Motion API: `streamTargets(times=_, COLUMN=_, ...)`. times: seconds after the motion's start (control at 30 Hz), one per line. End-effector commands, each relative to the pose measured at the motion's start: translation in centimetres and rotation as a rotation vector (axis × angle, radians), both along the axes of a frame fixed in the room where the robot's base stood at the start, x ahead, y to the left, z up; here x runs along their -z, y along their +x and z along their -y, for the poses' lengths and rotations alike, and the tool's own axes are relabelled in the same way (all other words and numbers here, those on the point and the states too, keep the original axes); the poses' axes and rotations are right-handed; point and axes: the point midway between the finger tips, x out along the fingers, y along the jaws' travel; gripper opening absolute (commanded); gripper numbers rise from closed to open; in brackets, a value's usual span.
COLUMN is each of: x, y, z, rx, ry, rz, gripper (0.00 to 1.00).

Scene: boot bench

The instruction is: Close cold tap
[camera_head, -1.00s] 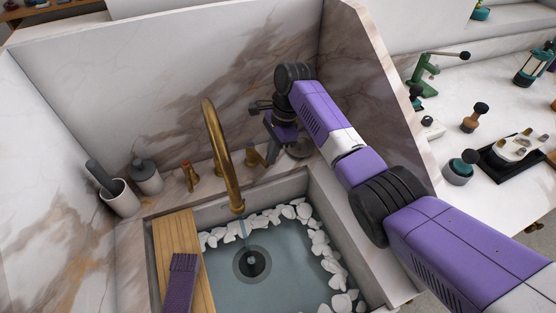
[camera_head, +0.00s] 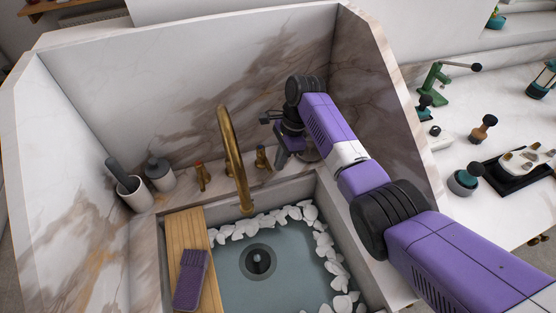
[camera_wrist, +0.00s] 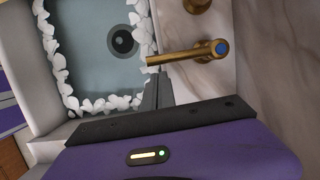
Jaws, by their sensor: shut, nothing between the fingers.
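The cold tap is a brass handle with a blue cap (camera_wrist: 222,48). In the wrist view its lever points left, toward the sink. In the head view it stands right of the spout (camera_head: 263,158). My gripper (camera_wrist: 158,80) is shut and empty, its dark fingertips at or just beside the free end of the lever; contact is unclear. In the head view my gripper (camera_head: 281,160) is beside the tap's right side, partly hidden by my arm. The tall brass spout (camera_head: 232,150) curves over the sink, and no stream shows below it.
The hot tap (camera_head: 201,175) with a red mark is left of the spout. A wooden board (camera_head: 181,228) with a purple brush (camera_head: 190,280) lies over the sink's left side. White pebbles (camera_head: 325,240) line the basin. Marble walls (camera_head: 190,75) enclose the back and sides.

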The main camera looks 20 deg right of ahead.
Motion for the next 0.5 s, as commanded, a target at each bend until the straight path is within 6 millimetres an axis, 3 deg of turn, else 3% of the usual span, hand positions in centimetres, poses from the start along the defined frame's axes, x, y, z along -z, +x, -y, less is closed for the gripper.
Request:
streamTargets(times=0.17, x=0.3, y=-0.8, z=2.3, rx=-0.001, ry=0.002, rz=-0.003, gripper=0.00)
streamTargets(times=0.5, x=-6.3, y=-0.6, z=4.0, rx=-0.003, ry=0.000, rz=0.004, gripper=0.00)
